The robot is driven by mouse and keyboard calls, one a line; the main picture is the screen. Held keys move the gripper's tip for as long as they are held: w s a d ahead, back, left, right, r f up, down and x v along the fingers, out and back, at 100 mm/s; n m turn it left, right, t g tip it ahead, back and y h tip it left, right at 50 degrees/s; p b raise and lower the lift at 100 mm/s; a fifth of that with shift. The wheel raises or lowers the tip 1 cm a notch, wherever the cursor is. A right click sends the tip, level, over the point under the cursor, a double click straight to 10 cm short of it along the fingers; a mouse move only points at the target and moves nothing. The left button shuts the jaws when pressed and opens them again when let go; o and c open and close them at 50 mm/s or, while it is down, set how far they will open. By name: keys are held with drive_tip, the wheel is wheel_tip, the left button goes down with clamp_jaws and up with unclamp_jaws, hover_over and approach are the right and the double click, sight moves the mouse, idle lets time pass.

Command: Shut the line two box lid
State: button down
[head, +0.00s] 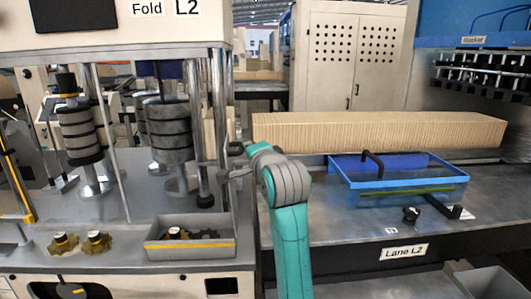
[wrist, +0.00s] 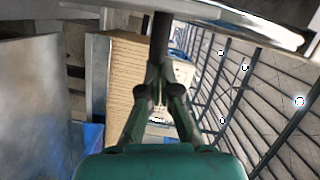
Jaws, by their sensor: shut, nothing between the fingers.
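A see-through blue box stands on the Lane L2 bench at the right of the head view. A green strip shows inside the box. My gripper (head: 232,163) is left of the box, beside the Fold L2 machine's upright rods, and looks small and partly hidden by my wrist. In the wrist view my gripper (wrist: 155,72) has its fingertips together and empty, with a dark rod beyond them.
A long row of kraft sheets (head: 380,132) lies behind the box. A grey tray (head: 190,245) and the Fold L2 machine's rollers (head: 168,130) stand at the left. Bare bench (head: 320,222) lies left of the knobs.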

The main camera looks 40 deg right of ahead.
drive_tip(key=w+a+f+n+g+h, duration=0.1)
drive_tip(key=w+a+f+n, duration=0.1)
drive_tip(key=w+a+n, duration=0.45)
drive_tip(key=w+a+f+n+g, duration=0.1)
drive_tip(key=w+a, duration=0.3)
drive_tip(key=a, duration=0.5)
drive_tip(key=w+a+f+n+g+h, duration=0.1)
drive_tip(key=w+a+f+n, duration=0.2)
drive_tip(key=f, duration=0.5)
drive_tip(key=w+a+f+n+g+h, duration=0.1)
drive_tip(key=w+a+f+n, duration=0.2)
drive_tip(key=a+f, duration=0.2)
drive_tip(key=shift+a+f+h, duration=0.3)
drive_tip(key=shift+a+f, duration=0.1)
drive_tip(key=shift+f, duration=1.35)
drive_tip(key=shift+s+f+n, duration=0.1)
drive_tip(key=shift+f+n, duration=0.1)
drive_tip(key=shift+n, duration=0.05)
